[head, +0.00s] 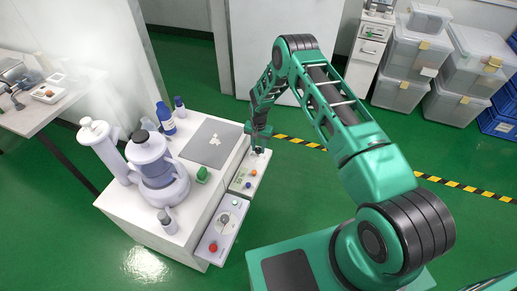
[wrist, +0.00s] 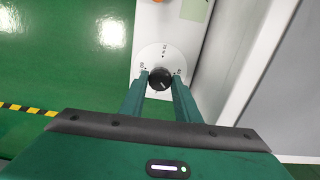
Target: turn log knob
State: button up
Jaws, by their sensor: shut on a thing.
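The knob (wrist: 161,81) is round and black, with a pale pointer mark, on a white round dial plate (wrist: 162,55) with small printed marks. In the wrist view my gripper (wrist: 161,76) has its two green fingers on either side of it, shut on it. In the head view my gripper (head: 258,150) is at the far end of the far tester (head: 236,187), a pale panel on the white bench's right side. The knob is hidden there by my gripper. This tester also carries an orange knob (head: 254,172), a blue knob (head: 248,185) and a greenish display.
A near tester (head: 214,258) with a red knob (head: 213,247) adjoins it. The white bench (head: 190,238) holds a purple-white apparatus (head: 157,170), bottles, a grey mat (head: 207,143) and a green item (head: 202,174). Green floor right of the testers is open. Clear bins stand at the back right.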

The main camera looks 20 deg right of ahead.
aim_at(258, 149)
jog(key=m, duration=0.4)
jog(key=shift+m, duration=0.4)
jog(key=m, duration=0.4)
jog(key=shift+a, duration=0.1)
jog(key=shift+m, duration=0.3)
jog(key=o, duration=1)
jog(key=shift+o, duration=0.2)
notch_tip(258, 149, up, 11)
jog(key=shift+f, duration=0.15)
